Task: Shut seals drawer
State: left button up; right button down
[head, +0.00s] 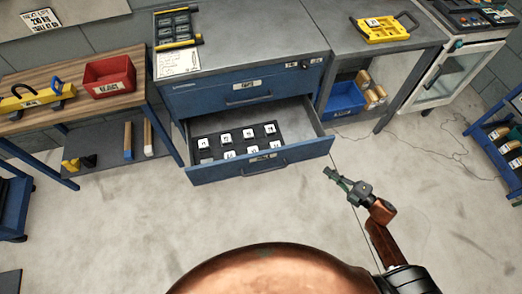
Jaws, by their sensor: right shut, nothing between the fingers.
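The open drawer (310,146) is the lower one in a blue cabinet (205,101) and is pulled well out. Inside it lies a black tray with several white-labelled pieces in rows. The drawer above (290,82) is closed. My right gripper (328,172) is shut and empty, a little right of the open drawer's front corner, apart from it in the picture. My left gripper is not in view.
A wooden bench (75,78) with a red bin (110,76) stands at the left. A grey workbench (365,50) with a yellow tray (383,30) stands right of the cabinet, a blue crate (343,97) under it. The floor before the drawer is clear; a thin cable lies at right.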

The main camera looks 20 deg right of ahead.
jog(key=a+r+n+g+y+b, duration=0.2)
jog(key=a+r+n+y, duration=0.1)
jog(key=a+n, duration=0.15)
jog(key=b, duration=0.2)
send_near(289, 149)
jog(key=a, duration=0.4)
jog(key=w, duration=0.2)
jog(key=w+b, duration=0.1)
jog(key=shift+a+f+n+y, duration=0.1)
jog(key=shift+f+n+y, duration=0.15)
jog(key=shift+f+y, duration=0.05)
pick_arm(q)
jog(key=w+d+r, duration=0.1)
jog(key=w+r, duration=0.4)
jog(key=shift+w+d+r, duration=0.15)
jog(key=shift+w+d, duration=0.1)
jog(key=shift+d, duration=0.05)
pick_arm(e)
jog(key=shift+w+r, duration=0.1)
jog(key=shift+w, duration=0.5)
jog(key=shift+w, duration=0.1)
